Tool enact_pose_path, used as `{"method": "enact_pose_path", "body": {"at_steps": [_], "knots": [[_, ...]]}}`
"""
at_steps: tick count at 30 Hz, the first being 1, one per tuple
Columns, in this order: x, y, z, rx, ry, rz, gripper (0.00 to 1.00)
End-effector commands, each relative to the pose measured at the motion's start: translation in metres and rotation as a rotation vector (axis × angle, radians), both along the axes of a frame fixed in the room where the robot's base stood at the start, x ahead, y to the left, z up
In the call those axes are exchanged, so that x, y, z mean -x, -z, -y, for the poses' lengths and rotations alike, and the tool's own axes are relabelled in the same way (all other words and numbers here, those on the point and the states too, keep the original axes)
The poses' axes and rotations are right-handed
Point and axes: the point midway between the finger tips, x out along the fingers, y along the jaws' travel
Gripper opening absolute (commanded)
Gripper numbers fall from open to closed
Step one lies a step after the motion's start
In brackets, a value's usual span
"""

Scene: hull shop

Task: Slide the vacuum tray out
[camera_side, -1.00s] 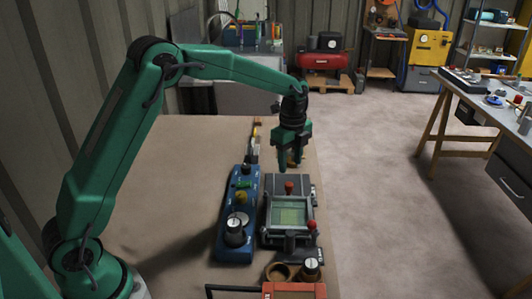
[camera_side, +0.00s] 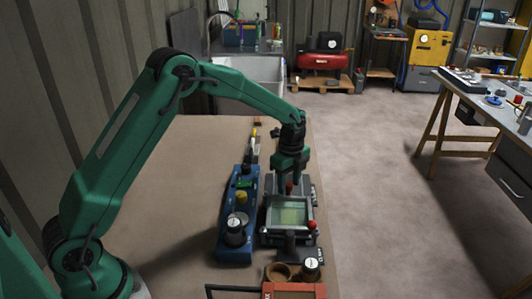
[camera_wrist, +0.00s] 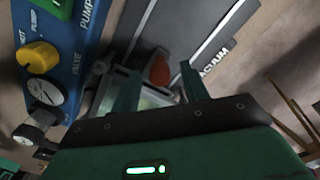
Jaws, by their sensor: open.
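The vacuum tray (camera_side: 268,236) is a grey, square-framed unit with a pale green window, lying on the bench right of the blue pump panel. A red knob (camera_side: 289,188) stands at its far edge; the red-orange knob also shows in the wrist view (camera_wrist: 160,71). My gripper (camera_side: 289,184) is low over that far edge, fingers pointing down. In the wrist view its open fingers (camera_wrist: 160,75) straddle the knob, with gaps on both sides. A dark plate labelled VACUUM (camera_wrist: 185,25) lies beyond. The tray's window is partly hidden by my fingers there.
The blue pump panel (camera_side: 226,222), with yellow knob (camera_side: 240,197) and gauge (camera_side: 236,222), stands close on the left. A second red knob (camera_side: 312,225) is at the tray's right. A round brown ring (camera_side: 278,272) and red box (camera_side: 292,290) lie in front. The bench left of the panel is clear.

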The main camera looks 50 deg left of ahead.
Motion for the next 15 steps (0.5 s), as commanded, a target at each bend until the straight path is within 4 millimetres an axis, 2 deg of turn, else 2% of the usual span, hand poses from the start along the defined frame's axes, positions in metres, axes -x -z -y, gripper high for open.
{"method": "enact_pose_path", "body": {"at_steps": [7, 13, 14, 15], "knots": [[0.0001, 0.0006, 0.0, 0.0, 0.0, 0.0, 0.45], [0.0002, 0.0005, 0.0, 0.0, 0.0, -0.001, 0.06], [0.0002, 0.0004, 0.0, 0.0, 0.0, -0.001, 0.0], [0.0002, 0.0004, 0.0, 0.0, 0.0, -0.001, 0.0]]}}
